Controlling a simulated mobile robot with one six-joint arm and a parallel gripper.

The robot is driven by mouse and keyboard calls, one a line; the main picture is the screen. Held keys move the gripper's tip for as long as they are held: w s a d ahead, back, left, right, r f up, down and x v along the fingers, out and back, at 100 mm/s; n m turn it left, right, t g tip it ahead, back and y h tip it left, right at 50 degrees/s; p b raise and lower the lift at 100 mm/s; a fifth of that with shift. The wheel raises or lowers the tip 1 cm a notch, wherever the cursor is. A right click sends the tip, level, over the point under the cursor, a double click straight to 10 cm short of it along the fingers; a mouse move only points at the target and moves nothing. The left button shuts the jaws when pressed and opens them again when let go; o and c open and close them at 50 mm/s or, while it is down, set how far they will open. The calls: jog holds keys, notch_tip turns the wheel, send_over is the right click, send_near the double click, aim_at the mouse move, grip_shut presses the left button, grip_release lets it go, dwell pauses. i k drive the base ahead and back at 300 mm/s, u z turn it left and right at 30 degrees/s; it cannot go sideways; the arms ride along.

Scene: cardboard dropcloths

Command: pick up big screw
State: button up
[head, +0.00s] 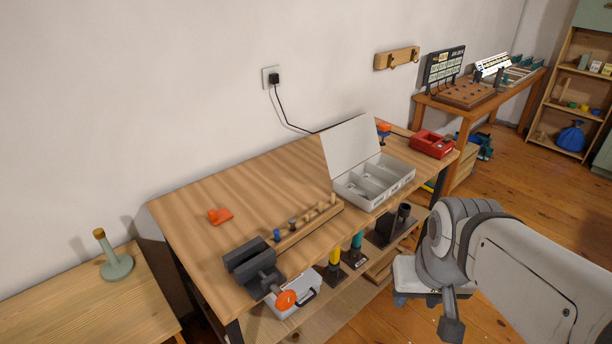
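I cannot make out a big screw for certain. A wooden rack (310,228) on the workbench (250,185) holds several small upright pieces, some with blue or dark tops, too small to identify. A grey compartment box (374,186) stands open on the bench with its lid raised; its compartments look mostly empty. My arm reaches in from the right, in front of the bench. The end of my gripper (451,326) shows low in the picture, apart from the bench top, and its fingers cannot be told apart.
A dark vise (252,268) with an orange handle sits at the bench's front left corner. An orange piece (219,216) lies behind it. A red case (432,144) stands at the far right end.

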aim_at(292, 221)
jog(key=u, duration=0.45)
jog(key=i, duration=0.85)
jog(key=u, duration=0.7)
